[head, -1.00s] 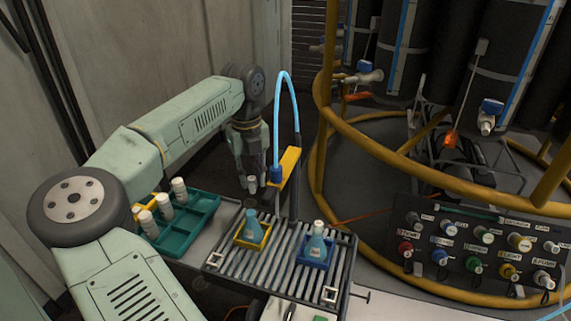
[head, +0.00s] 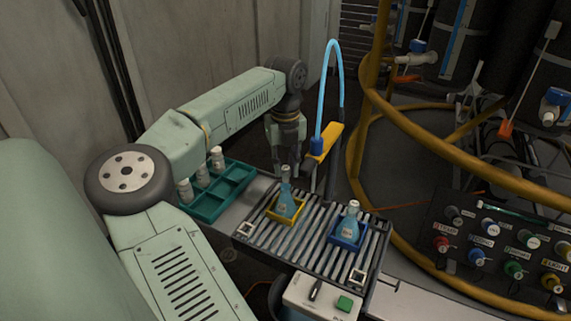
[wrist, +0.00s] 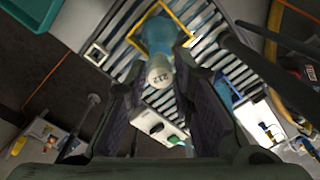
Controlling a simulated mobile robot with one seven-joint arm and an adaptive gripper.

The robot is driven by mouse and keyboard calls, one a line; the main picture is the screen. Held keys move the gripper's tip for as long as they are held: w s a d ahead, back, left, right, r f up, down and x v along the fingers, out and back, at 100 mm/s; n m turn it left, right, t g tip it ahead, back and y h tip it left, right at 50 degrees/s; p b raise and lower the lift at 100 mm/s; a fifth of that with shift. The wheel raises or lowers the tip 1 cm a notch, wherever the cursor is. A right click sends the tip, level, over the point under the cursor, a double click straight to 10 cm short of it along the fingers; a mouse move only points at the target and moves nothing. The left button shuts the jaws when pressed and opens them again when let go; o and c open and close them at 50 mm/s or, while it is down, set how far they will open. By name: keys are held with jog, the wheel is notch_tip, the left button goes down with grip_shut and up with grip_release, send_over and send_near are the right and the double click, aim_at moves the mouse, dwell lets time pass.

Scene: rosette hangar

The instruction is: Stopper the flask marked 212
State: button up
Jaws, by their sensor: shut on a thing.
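My gripper (head: 288,164) points down over a blue conical flask (head: 286,206) in a yellow holder. In that view the stopper is in line with the flask (wrist: 157,36), inside the yellow frame (wrist: 182,24). The stopper looks at or just above the flask's mouth; I cannot tell whether it is seated. I cannot read this flask's label. A second blue flask (head: 349,223) stands in a blue holder (head: 343,243) to the right, with a whitish top.
A teal rack (head: 228,190) with several compartments holds white stoppers (head: 201,174) left of the slatted conveyor (head: 300,250). A yellow bracket with a blue hose (head: 325,100) stands just right of my gripper. A control panel (head: 500,250) is at right.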

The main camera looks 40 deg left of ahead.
jog(key=shift+f, duration=0.1)
jog(key=shift+f, duration=0.3)
jog(key=shift+f+b, duration=0.1)
jog(key=shift+b, duration=0.2)
jog(key=shift+f+b, duration=0.5)
jog(key=shift+f, duration=0.4)
jog(key=shift+f, duration=0.2)
dwell(0.4)
jog(key=shift+f+b, duration=0.25)
jog(key=shift+b, duration=0.05)
jog(key=o, duration=0.9)
jog(key=shift+o, duration=0.3)
